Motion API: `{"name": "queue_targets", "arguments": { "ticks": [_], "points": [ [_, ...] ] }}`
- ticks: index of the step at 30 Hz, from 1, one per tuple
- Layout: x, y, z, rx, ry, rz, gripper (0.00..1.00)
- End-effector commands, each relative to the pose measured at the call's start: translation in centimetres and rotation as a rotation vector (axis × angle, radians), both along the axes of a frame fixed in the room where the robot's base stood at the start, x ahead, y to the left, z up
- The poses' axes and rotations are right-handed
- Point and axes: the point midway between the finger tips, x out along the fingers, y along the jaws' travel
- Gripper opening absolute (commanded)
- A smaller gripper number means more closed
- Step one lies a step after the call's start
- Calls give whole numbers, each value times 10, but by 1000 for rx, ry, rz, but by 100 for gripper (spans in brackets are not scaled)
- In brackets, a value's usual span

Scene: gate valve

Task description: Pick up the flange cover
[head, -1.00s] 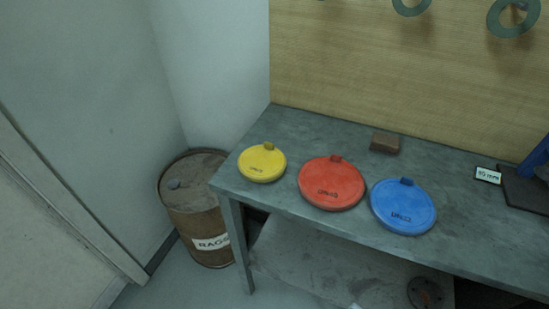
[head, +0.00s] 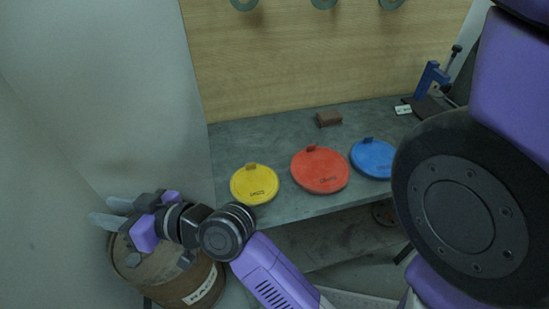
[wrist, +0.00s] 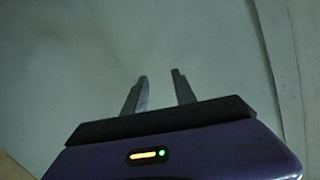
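Three round flange covers with small tabs lie flat on the grey workbench (head: 290,225): a yellow cover (head: 254,186) at the left, a larger red cover (head: 320,172) in the middle and a blue cover (head: 373,160) at the right, partly hidden by my arm. My gripper (head: 102,211) is left of the bench, above the rags barrel, apart from the covers. In the wrist view my gripper (wrist: 160,82) has its two fingers apart with nothing between them, facing a pale wall. No cover shows in the wrist view.
A rusty barrel (head: 165,280) with a rags label stands left of the bench. A brown block (head: 329,118) lies behind the red cover. A blue clamp-like tool (head: 428,80) and a small label (head: 403,110) are at the back right. Rings hang on the wooden board (head: 300,60).

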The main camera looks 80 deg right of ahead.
Motion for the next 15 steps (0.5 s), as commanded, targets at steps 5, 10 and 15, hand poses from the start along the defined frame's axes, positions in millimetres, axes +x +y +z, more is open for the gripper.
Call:
{"name": "queue_targets", "arguments": {
  "ticks": [5,10,15],
  "points": [
    [30,-50,46,-167,25,103,33],
    [28,-102,60,-357,139,211,33],
    [-6,-164,50,-539,346,321,33]
  ]
}}
